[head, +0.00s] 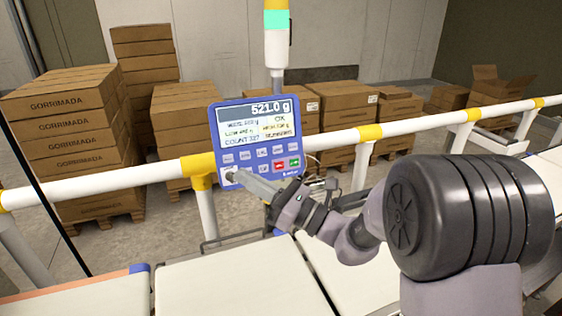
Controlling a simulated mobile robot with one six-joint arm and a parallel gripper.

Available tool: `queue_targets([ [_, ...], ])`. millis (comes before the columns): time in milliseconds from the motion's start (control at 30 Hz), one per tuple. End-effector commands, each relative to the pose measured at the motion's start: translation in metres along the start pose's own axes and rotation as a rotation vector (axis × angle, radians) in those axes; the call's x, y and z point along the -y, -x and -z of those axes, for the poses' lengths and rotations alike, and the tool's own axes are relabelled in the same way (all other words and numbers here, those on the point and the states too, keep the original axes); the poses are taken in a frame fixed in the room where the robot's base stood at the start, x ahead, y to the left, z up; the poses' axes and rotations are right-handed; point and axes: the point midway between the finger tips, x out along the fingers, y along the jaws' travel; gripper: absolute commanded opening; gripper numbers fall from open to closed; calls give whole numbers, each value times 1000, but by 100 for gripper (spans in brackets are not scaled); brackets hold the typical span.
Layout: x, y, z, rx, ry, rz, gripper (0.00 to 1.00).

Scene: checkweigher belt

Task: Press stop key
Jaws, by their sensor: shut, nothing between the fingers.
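The blue control panel (258,145) stands by the white and yellow rail. Its screen reads 521.0 g, with smaller lines that are hard to read. Below the screen are rows of small keys.
The rail (115,183) runs across behind the white belts (225,283). A signal column (277,45) with a lit green section rises behind the panel. Stacked cartons (70,130) stand on pallets beyond the rail. A thin dark bar (40,190) slants across the left.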

Motion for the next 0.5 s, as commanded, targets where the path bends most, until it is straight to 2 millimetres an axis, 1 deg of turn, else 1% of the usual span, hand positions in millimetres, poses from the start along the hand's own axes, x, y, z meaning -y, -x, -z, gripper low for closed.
queue_targets([
  [33, 18, 2, 5, 41, -39, 46, 0],
  [100, 45, 7, 9, 112, -89, 120, 0],
  [167, 68, 14, 13, 170, -127, 182, 0],
  [200, 82, 20, 17, 207, -150, 222, 0],
  [300, 114, 36, 28, 292, -196, 318, 0],
  [400, 137, 52, 37, 357, -225, 395, 0],
  [500, 152, 64, 44, 402, -242, 446, 0],
])
